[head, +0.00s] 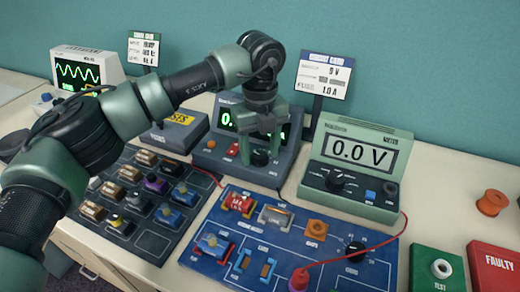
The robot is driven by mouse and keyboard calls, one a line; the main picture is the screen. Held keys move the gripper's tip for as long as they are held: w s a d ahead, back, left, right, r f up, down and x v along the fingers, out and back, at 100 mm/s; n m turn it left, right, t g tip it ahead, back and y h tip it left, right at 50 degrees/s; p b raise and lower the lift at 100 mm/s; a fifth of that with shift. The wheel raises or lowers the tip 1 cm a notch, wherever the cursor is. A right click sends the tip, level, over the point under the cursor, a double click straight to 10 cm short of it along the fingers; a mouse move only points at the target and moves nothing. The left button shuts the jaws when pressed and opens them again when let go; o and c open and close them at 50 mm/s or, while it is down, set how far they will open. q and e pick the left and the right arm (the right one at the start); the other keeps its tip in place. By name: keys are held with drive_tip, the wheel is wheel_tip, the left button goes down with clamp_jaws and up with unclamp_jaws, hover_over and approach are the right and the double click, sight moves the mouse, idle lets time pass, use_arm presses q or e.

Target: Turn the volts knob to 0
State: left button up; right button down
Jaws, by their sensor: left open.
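The dark grey power supply (213,150) stands at the middle back, with a green display (225,117) partly hidden behind my gripper; a "0." shows at its left. A black knob (260,157) is on its front, and its label is too small to read. My left gripper (260,150) points down over the supply's front, open, its fingers around or just above this knob; I cannot tell whether they touch it. The green meter (367,207) to the right reads 0.0 V. My right gripper is not in view.
A blue circuit board (222,272) with components and a red lead (352,258) lies in front. A dark parts tray (150,241) is at left. A card (323,75) stands behind the supply. Green (424,268) and red FAULTY (488,257) boxes stand at right.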

sight(260, 155)
use_arm(q)
wheel_tip(260, 155, up, 8)
drive_tip(key=shift+f+b, duration=0.1)
drive_tip(key=shift+b, duration=0.25)
